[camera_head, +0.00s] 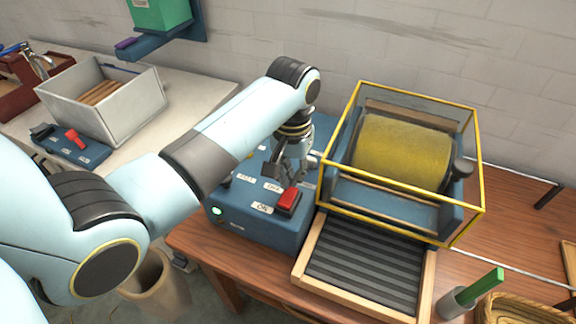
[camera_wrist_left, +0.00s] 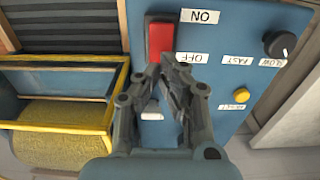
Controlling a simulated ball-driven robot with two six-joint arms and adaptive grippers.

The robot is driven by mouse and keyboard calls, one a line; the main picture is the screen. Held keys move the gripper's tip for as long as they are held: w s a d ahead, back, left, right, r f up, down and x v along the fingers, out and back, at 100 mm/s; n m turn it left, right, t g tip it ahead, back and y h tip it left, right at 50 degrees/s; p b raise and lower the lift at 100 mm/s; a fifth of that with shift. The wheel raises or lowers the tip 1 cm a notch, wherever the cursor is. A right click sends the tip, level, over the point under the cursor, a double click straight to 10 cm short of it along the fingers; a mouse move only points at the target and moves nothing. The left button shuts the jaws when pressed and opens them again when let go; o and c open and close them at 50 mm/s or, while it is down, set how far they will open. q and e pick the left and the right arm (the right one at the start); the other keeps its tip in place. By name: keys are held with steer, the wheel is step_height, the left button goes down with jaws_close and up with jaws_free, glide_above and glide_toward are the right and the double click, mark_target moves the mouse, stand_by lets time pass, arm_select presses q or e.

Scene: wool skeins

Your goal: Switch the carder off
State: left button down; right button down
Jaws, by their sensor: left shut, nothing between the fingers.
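The carder's blue control box (camera_head: 262,232) stands on the wooden table, with a red rocker switch (camera_head: 288,201) on top. The switch also shows in the left wrist view (camera_wrist_left: 160,38), with the ON label (camera_wrist_left: 201,16) by one end and the OFF label (camera_wrist_left: 192,57) by the other. My left gripper (camera_head: 283,182) is shut and empty, over the box at the OFF end of the switch. In the wrist view its fingertips (camera_wrist_left: 167,62) overlap that end; I cannot tell whether they touch it. A green lamp (camera_head: 217,211) on the box's front glows. My right gripper is out of view.
A yellow-framed guard (camera_head: 481,213) surrounds the yellow wool drum (camera_head: 402,153) right of the box. A slatted feed tray (camera_head: 365,262) lies in front. A dark knob (camera_wrist_left: 279,44) sits near the speed labels. A grey bin (camera_head: 132,108) and another red switch (camera_head: 75,138) are on the left bench.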

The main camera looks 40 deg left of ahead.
mark_target(291, 190)
arm_select(q)
steer(key=shift+f, duration=0.35)
steer(key=shift+f+b, duration=0.55)
steer(key=shift+f, duration=0.35)
stand_by(0.5)
step_height(291, 190, up, 3)
steer(key=shift+f+p, duration=0.2)
steer(key=shift+p, duration=1)
steer(key=shift+r, duration=2.25)
steer(key=shift+f, duration=0.1)
